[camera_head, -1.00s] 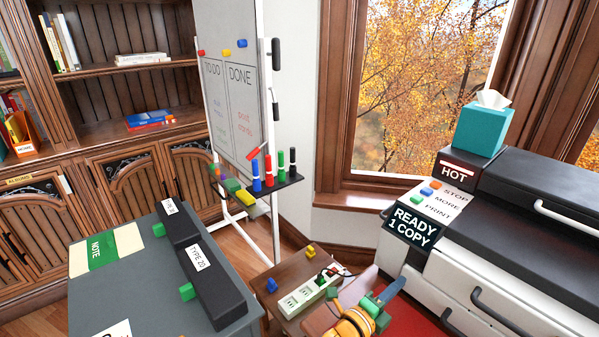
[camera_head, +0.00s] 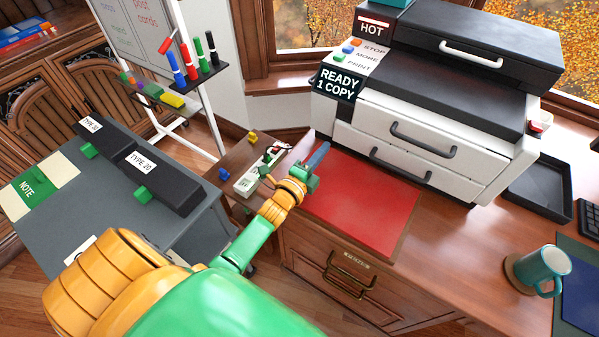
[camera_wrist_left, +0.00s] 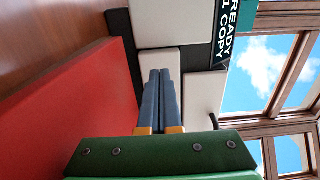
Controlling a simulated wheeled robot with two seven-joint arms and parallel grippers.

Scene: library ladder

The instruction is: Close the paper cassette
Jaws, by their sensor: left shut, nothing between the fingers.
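The white and black printer (camera_head: 440,95) stands on the wooden desk, with two white drawer fronts, one above the other. The lower front, which looks like the paper cassette (camera_head: 440,186), has a dark bar handle (camera_head: 400,168). I cannot tell how far it stands out. My left gripper (camera_head: 318,154) is shut and empty, to the left of the printer's front, above the left edge of the red mat. In the left wrist view its blue fingers (camera_wrist_left: 160,78) are together and point toward white printer panels (camera_wrist_left: 158,62); contact is not clear. My right gripper is out of view.
The red mat (camera_head: 365,205) lies flat before the printer. A teal mug (camera_head: 540,268) and a black tray (camera_head: 538,190) are on the right. A power strip (camera_head: 247,182) lies on a small stand left of my gripper. A grey cabinet (camera_head: 95,195) stands further left.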

